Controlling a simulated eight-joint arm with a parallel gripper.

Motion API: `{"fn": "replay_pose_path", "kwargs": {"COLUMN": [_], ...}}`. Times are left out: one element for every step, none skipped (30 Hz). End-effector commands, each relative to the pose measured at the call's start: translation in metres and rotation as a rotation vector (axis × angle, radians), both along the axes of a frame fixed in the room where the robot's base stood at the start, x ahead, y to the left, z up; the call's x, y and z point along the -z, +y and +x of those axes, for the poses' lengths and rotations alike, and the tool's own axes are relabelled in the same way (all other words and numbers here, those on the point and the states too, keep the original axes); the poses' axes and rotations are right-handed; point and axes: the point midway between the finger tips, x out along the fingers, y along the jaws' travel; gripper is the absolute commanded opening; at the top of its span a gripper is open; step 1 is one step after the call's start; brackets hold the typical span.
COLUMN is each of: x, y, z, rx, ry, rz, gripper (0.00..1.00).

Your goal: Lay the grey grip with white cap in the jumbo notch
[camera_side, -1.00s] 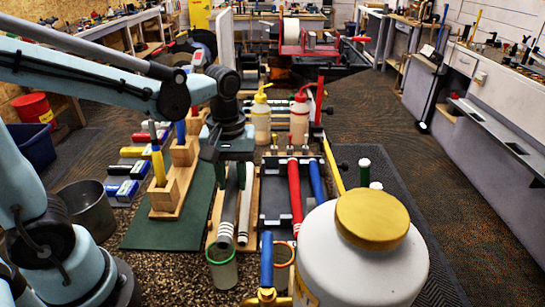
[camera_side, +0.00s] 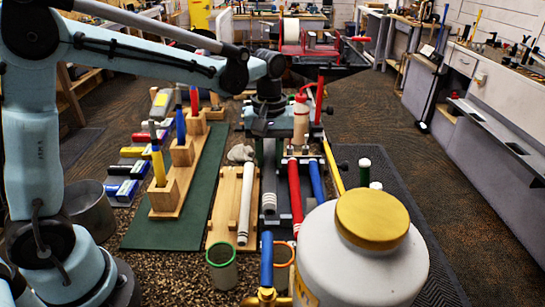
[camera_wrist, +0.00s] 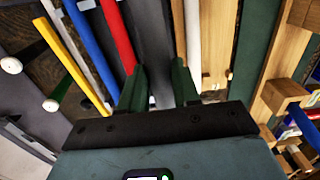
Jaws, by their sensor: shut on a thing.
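The grey grip (camera_side: 269,182) has pale rings at its near end. My gripper (camera_side: 269,158) is shut on it from above, near its far part. In the wrist view the grey grip (camera_wrist: 157,55) runs between the two green fingers of my gripper (camera_wrist: 158,85). It lies lengthwise over the left side of the dark rack (camera_side: 281,222), left of the red grip (camera_side: 295,195). I cannot tell whether it touches the rack. No white cap is clear to see, and I cannot read which notch is the jumbo one.
A white grip (camera_side: 245,205) lies on the wooden board (camera_side: 222,215) to the left. A blue grip (camera_side: 316,180) and a yellow stick (camera_side: 333,165) are right of the red one. A large white jug (camera_side: 365,265) stands in front, and a red-capped bottle (camera_side: 301,120) behind.

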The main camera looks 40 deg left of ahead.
Motion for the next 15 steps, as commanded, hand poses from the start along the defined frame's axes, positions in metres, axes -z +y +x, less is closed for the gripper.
{"fn": "replay_pose_path", "kwargs": {"x": [0.0021,0.0031,0.004,0.0045,0.0049,0.0054,0.0055,0.0056,0.0056,0.0056,0.0056,0.0055,0.0055,0.0055,0.0056], "y": [0.0024,0.0033,0.0042,0.0047,0.005,0.0053,0.0054,0.0055,0.0054,0.0055,0.0054,0.0054,0.0054,0.0054,0.0054], "z": [0.0054,0.0077,0.0098,0.011,0.012,0.0128,0.0131,0.0133,0.0132,0.0131,0.0131,0.013,0.0129,0.0129,0.0129], "rx": [-0.002,-0.002,-0.001,-0.001,-0.001,-0.001,0.0,0.0,0.0,0.0,0.0,0.0,0.0,0.0,0.0], "ry": [0.001,0.001,0.001,0.001,0.001,0.001,0.001,0.001,0.001,0.001,0.001,0.001,0.001,0.001,0.001], "rz": [-0.001,-0.001,-0.002,-0.002,-0.003,-0.003,-0.003,-0.003,-0.003,-0.003,-0.003,-0.003,-0.003,-0.003,-0.003], "gripper": [0.07,0.07,0.07,0.07,0.07,0.07,0.07,0.07,0.07,0.07,0.07,0.07,0.07,0.07,0.07]}}
